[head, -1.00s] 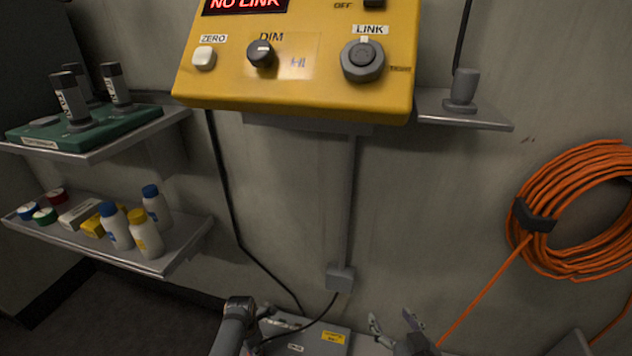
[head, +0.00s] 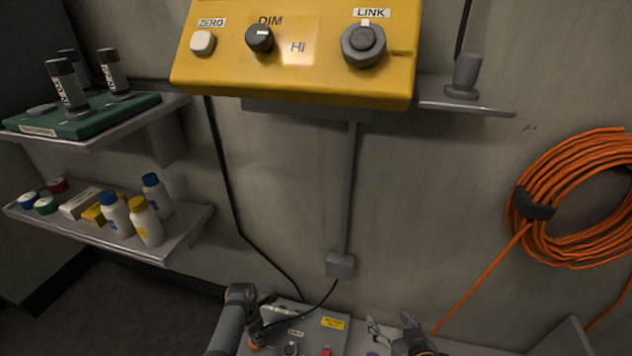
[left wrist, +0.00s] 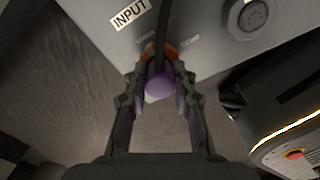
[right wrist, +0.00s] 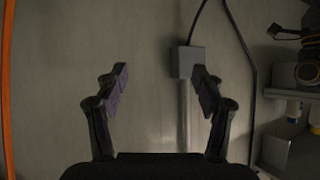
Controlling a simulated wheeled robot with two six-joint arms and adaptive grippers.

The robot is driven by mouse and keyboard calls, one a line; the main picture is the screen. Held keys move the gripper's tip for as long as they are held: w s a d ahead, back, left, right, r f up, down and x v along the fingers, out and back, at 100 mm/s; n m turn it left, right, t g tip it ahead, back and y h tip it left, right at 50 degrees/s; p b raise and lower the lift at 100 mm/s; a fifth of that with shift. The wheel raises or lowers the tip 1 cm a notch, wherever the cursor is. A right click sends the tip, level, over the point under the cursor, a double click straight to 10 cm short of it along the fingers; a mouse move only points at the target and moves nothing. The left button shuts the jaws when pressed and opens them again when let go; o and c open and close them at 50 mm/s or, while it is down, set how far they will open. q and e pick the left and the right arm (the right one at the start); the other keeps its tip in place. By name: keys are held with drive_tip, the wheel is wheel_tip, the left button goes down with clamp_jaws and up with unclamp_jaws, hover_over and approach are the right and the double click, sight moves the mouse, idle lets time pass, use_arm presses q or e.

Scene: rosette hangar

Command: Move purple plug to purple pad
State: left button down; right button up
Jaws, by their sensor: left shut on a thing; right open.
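My left gripper (left wrist: 160,90) is shut on the purple plug (left wrist: 159,84), a round purple body with a dark cable running up from it. Orange shows just beyond the plug, against the grey panel marked INPUT; I cannot tell whether the plug is seated there. In the head view my left gripper (head: 256,338) is at the left end of the grey box (head: 310,326), and the plug is hidden. My right gripper (head: 389,326) is open and empty right of the box. A small purple patch (head: 372,353) shows at the bottom edge; I cannot tell whether it is the pad.
A yellow console (head: 300,75) is on the wall above. Shelves with bottles (head: 146,222) and a green tray (head: 120,117) are at left. A coiled orange cable (head: 580,200) hangs at right. A grey round socket (left wrist: 250,17) is on the panel.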

use_arm(q)
drive_tip(key=shift+r+p, duration=0.95)
drive_tip(key=shift+p, duration=0.05)
drive_tip(key=shift+r+p, duration=2.05)
drive_tip(key=shift+p, duration=0.1)
use_arm(e)
drive_tip(key=s+f+g, duration=0.4)
drive_tip(key=s+g, duration=0.5)
drive_tip(key=s, duration=0.3)
drive_tip(key=shift+s+d+f+g+h, duration=0.3)
drive_tip(key=shift+s+d+f, duration=0.05)
drive_tip(key=shift+s+d, duration=0.1)
idle(0.4)
